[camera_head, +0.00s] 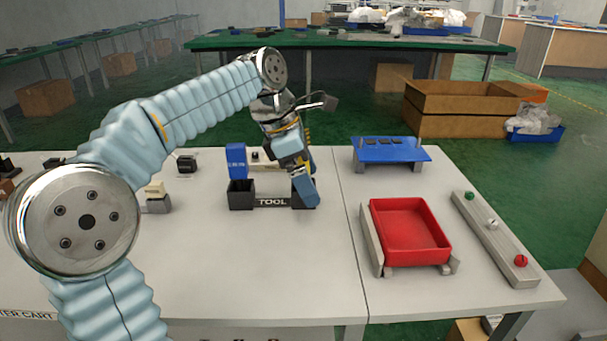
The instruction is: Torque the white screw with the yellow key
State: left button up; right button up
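The white screw (492,224) sits between a green screw (470,195) and a red screw (521,261) on a long grey bar (506,247) at the table's right. My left gripper (304,188) reaches down over the right end of a black holder marked TOOL (271,202). Its fingers hide that end, and I cannot tell whether they are open or shut. A small yellow part (309,167) shows beside the fingers; it may be the yellow key, but most of it is hidden. My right gripper is not in view.
A red tray (412,232) in a grey frame lies between holder and grey bar. A blue stand (390,150) is behind it. The front middle of the table is clear.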

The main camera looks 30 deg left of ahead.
pick_arm(q)
jog(key=c, duration=0.7)
jog(key=shift+r, duration=0.1)
notch_tip(320, 180, up, 10)
jog(key=shift+f, duration=0.1)
jog(key=o, duration=0.5)
jog(key=c, duration=0.8)
